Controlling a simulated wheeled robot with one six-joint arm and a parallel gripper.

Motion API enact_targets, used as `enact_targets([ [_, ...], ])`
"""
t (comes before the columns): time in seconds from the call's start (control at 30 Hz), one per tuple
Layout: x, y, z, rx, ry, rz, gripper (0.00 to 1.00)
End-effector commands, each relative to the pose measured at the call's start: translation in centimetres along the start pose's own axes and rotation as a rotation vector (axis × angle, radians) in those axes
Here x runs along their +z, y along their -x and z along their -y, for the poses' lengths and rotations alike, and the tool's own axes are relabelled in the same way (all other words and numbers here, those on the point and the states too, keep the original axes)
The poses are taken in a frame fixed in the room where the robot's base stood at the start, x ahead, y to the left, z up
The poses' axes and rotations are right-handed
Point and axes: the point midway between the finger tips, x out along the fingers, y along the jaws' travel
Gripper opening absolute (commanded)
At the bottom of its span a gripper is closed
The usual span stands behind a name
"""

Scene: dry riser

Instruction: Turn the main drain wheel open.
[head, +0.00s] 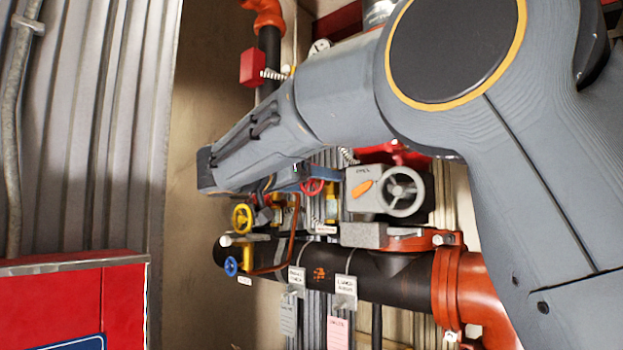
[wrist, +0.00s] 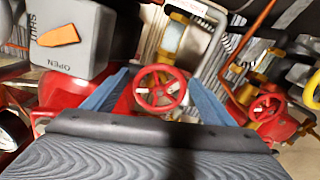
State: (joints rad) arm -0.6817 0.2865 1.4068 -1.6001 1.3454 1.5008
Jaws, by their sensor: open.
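A small red spoked handwheel (wrist: 160,88) shows in the middle of the wrist view. It also shows in the head view (head: 312,187), partly hidden by my gripper. My gripper (wrist: 160,76) is open, with one blue finger on each side of this wheel and a visible gap to the rim. I cannot tell how far the fingertips are from it in depth. In the head view my gripper (head: 289,181) is at the pipework, largely under my arm. No readable label marks which wheel is the main drain.
A second red wheel (wrist: 266,108) and a yellow wheel (wrist: 312,90) are at the right of the wrist view.

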Motion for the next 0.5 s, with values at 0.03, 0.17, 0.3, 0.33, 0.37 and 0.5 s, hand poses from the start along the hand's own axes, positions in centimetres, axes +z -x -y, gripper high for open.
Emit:
enact_targets([
  [0.03, 0.01, -0.08, 0.00, 0.000, 0.000, 0.000, 0.78],
  [0.17, 0.05, -0.09, 0.01, 0.000, 0.000, 0.000, 0.78],
  [0.3, 0.06, -0.08, 0.00, 0.000, 0.000, 0.001, 0.65],
  [0.33, 0.05, -0.08, 0.00, 0.000, 0.000, 0.001, 0.60],
  [0.37, 0.06, -0.08, 0.00, 0.000, 0.000, 0.001, 0.55],
  [0.5, 0.05, -0.07, 0.00, 0.000, 0.000, 0.001, 0.37],
])
